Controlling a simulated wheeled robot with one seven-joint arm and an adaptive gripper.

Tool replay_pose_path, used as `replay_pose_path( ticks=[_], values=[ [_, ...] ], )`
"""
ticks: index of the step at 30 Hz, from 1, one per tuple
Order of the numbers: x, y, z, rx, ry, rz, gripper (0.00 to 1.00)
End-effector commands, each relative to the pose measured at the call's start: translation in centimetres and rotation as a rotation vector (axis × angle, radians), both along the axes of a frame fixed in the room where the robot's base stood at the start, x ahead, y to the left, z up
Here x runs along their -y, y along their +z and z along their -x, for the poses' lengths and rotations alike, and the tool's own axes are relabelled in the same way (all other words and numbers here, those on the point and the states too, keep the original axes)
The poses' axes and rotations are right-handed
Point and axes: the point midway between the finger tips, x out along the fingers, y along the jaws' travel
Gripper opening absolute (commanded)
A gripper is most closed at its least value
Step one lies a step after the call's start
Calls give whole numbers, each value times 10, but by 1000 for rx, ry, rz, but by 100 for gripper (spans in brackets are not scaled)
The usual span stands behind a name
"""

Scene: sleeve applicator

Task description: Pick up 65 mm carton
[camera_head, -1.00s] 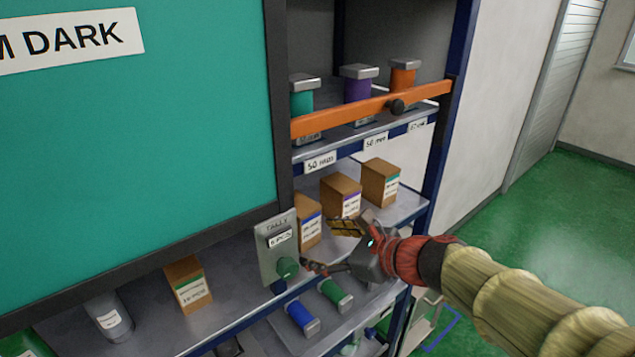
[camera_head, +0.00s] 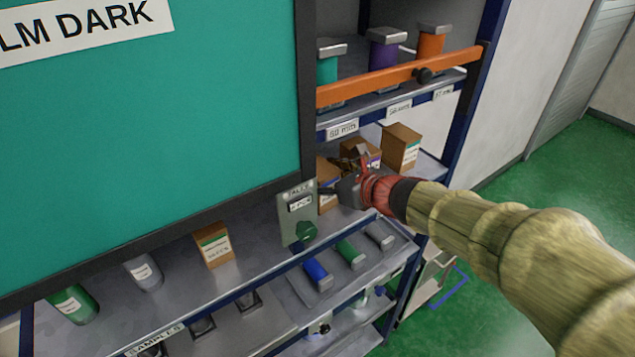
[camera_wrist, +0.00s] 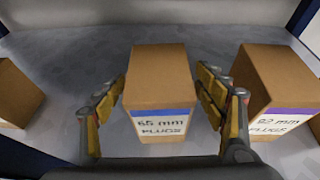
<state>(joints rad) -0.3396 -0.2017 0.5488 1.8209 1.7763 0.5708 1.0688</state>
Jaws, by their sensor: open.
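The 65 mm carton (camera_wrist: 160,95) is a brown box with a blue stripe and the label "65 mm PLUGS". It stands upright on the shelf in the middle of the wrist view, and in the head view it (camera_head: 326,186) is partly hidden by my gripper. My gripper (camera_wrist: 165,92) is open, with one yellow-padded finger on each side of the carton. A narrow gap shows at the left finger; whether the right one touches is unclear. In the head view my gripper (camera_head: 340,174) reaches in from the right.
A purple-striped carton (camera_wrist: 280,90) labelled "82 mm" stands close beside my right finger. Another carton (camera_head: 402,147) stands further right. A green-striped carton (camera_head: 213,245) is left of the tally plate (camera_head: 297,215). An orange bar (camera_head: 395,77) crosses the shelf above.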

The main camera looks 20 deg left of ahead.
Motion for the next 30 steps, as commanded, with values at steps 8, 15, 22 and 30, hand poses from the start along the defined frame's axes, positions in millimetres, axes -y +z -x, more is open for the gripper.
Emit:
replay_pose_path(
  ticks=[8,15,22,30],
  values=[
    [-6,-4,-4,0,0,1,70],
    [-5,-4,-4,0,0,1,57],
    [-5,-4,-4,0,0,1,44],
    [-5,-4,-4,0,0,1,29]
  ],
)
